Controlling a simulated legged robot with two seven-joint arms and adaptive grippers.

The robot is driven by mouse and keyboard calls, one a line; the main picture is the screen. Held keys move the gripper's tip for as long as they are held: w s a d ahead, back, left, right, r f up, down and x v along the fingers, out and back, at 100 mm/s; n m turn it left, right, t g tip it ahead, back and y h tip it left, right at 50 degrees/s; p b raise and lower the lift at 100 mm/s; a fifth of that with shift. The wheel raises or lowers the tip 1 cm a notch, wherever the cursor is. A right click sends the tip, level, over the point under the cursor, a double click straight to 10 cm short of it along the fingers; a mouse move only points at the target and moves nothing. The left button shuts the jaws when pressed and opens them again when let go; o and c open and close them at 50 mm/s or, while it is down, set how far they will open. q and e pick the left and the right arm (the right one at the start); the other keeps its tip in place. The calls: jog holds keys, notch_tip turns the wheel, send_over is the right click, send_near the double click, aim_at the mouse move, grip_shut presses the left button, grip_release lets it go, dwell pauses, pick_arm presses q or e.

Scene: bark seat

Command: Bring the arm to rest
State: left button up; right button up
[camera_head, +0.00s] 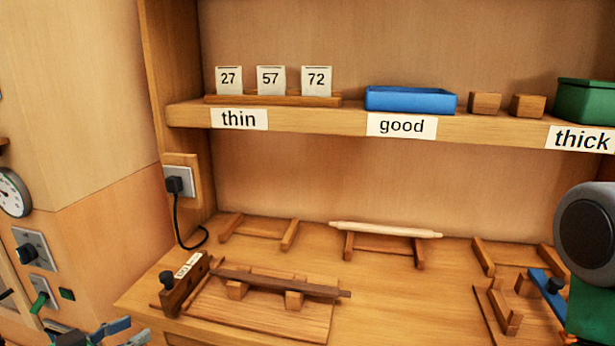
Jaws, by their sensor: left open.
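My left gripper (108,332) shows at the bottom left edge, partly cut off by the frame. Its bluish fingers are apart, with nothing seen between them. It is left of and below the bench fixture, apart from it. On the fixture's wooden board (225,318), a dark brown stick (285,284) lies across two small blocks. Its left end is by an upright wooden stop (184,287) with a black knob. My right gripper is not seen.
The shelf holds number cards (271,80), a blue tray (410,100), two wooden blocks (485,103) and a green bin (586,101). A pale rod (385,230) rests on a rack. A grey round device (588,230) stands at right. A gauge (13,192) and switches are on the left wall.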

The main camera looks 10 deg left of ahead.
pick_arm(q)
jog(key=s+d+f+n+g+y, duration=0.1)
jog(key=s+d+f+g+y, duration=0.1)
jog(key=s+d+f+g, duration=0.4)
jog(key=s+d+f+n+g+y, duration=0.1)
jog(key=s+d+f+g, duration=0.2)
jog(key=f, duration=0.5)
jog(key=s+d+f+g+y, duration=0.1)
jog(key=s+f+g, duration=0.1)
jog(key=s, duration=0.5)
jog(key=s+d+f+n+g+y, duration=0.1)
jog(key=s+g, duration=0.1)
jog(key=s, duration=0.5)
jog(key=shift+s+d+f+g, duration=0.15)
jog(key=shift+s+f+g, duration=0.05)
jog(key=shift+f+g, duration=0.15)
jog(key=shift+w+d, duration=0.15)
jog(key=shift+d, duration=0.05)
jog(key=shift+a, duration=0.2)
